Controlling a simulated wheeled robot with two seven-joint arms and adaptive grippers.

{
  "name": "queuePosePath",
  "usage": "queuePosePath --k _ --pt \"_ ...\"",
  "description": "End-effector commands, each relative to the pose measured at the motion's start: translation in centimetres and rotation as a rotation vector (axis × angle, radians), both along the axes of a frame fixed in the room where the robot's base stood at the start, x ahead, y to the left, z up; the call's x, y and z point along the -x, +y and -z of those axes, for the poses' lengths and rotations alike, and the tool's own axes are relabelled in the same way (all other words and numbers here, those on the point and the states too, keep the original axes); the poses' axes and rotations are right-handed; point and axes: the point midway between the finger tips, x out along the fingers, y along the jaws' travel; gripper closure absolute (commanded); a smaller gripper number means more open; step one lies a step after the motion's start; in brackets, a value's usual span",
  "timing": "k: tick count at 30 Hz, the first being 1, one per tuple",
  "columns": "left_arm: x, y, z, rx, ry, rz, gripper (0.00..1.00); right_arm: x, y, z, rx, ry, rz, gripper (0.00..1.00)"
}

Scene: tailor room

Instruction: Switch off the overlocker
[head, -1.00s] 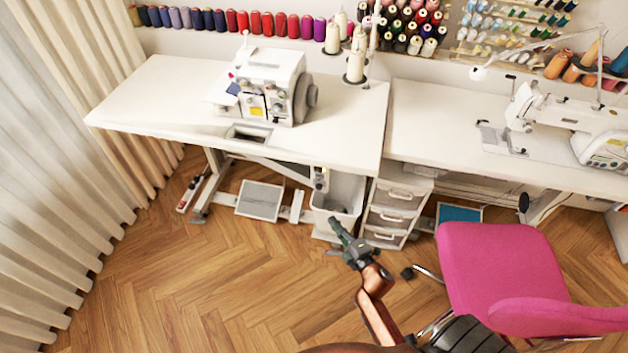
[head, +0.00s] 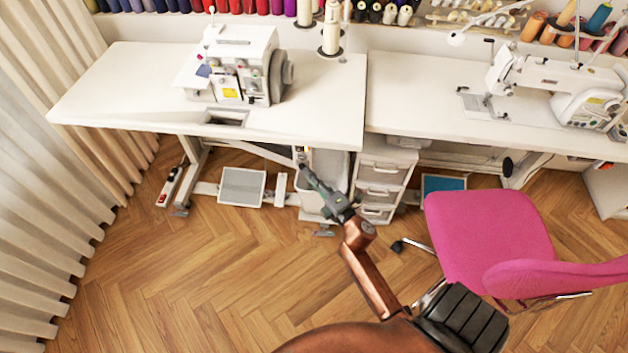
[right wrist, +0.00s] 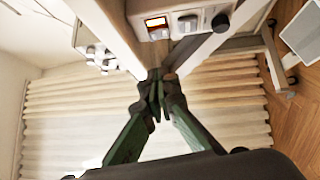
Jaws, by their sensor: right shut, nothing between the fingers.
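The white overlocker (head: 240,68) stands on the left table, with coloured dials on its front. A small control box (head: 300,155) hangs under that table's front edge. In the right wrist view the control box (right wrist: 172,25) shows a lit orange rocker switch (right wrist: 156,22), a grey knob and a black knob. My right gripper (head: 309,178) is shut and empty, below the box in the head view. In the right wrist view its fingertips (right wrist: 156,82) are together, apart from the switch. My left gripper is not in view.
The white left table (head: 110,90) overhangs the box area. A pale bin (head: 328,172) and a drawer unit (head: 384,180) stand beneath and beside it. A pedal (head: 242,186) lies on the floor. A pink chair (head: 490,235) stands at right.

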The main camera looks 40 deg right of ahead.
Motion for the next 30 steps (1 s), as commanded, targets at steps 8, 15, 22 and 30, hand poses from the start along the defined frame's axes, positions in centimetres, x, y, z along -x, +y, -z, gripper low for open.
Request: queuePosePath --k 8,15,22,30 --pt "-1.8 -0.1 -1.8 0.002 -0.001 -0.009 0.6 -5.2 -1.1 -0.3 0.004 0.001 0.0 1.0" --pt "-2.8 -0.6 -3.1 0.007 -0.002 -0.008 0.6 -6.8 -3.0 -0.7 0.001 0.001 -0.001 1.0" --pt "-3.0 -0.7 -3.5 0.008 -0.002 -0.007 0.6 -7.1 -3.4 -0.8 -0.001 0.001 0.0 1.0" --pt "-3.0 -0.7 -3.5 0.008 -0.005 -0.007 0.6 -7.0 -3.5 -0.9 -0.003 0.002 0.002 1.0"
